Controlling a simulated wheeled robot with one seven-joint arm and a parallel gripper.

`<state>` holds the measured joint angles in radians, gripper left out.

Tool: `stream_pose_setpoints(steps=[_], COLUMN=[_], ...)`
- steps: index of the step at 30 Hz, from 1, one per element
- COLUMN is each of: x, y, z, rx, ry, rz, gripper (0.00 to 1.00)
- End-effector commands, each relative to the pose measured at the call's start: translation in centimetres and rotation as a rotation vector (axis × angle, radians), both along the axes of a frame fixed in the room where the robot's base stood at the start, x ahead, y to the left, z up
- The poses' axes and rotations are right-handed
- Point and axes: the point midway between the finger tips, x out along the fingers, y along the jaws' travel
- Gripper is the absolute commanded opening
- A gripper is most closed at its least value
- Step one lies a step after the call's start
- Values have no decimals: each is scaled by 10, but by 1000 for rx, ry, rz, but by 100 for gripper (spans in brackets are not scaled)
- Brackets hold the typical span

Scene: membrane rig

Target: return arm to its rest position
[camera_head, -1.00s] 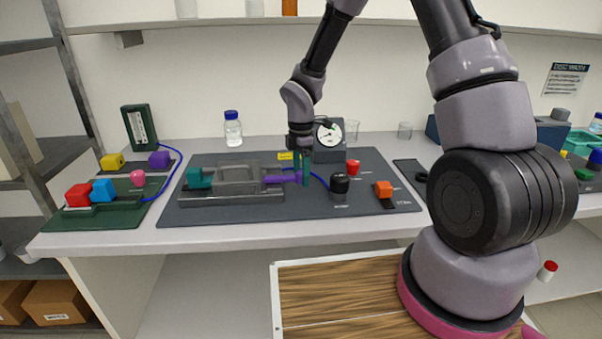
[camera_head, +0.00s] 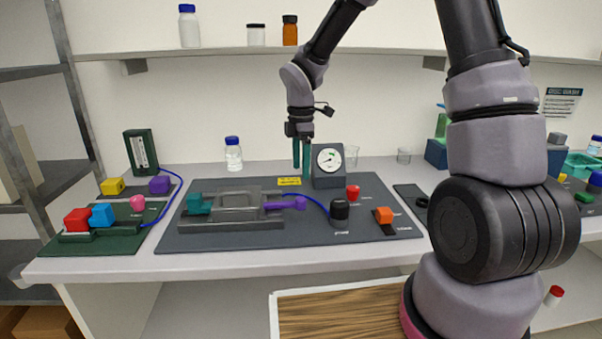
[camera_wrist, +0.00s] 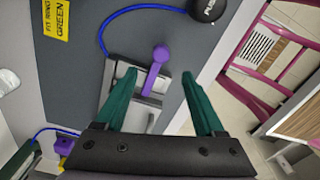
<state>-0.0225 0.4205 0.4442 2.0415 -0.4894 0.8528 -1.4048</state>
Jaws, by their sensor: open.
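My gripper (camera_head: 301,156) hangs above the back of the dark mat, left of the round gauge. Its two green fingers point down and are apart, with nothing between them. In the wrist view my gripper (camera_wrist: 158,95) is open above the purple lever (camera_wrist: 156,72), which it does not touch. The purple lever (camera_head: 287,203) sits at the right end of the grey clamp block (camera_head: 232,207) on the mat. My arm reaches up from the right side of the head view and bends down to the gripper.
The gauge (camera_head: 329,161) stands right beside the gripper. A black knob (camera_head: 340,210), a red knob (camera_head: 352,192) and an orange block (camera_head: 383,215) are on the mat (camera_head: 300,236). A shelf (camera_head: 215,51) with bottles runs above. A green board (camera_head: 95,241) with coloured blocks lies at left.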

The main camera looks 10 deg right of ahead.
Motion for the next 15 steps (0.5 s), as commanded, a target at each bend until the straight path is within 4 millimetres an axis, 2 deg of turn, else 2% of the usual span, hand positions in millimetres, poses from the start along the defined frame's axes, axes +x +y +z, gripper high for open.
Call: stream_pose_setpoints(steps=[9,11,15], x=[-1,-2,-13], y=[-3,-8,-32], z=[4,14,54], rx=[-1,-3,2], ry=[-8,-21,-83], rz=[-21,-67,-298], gripper=[71,71,71])
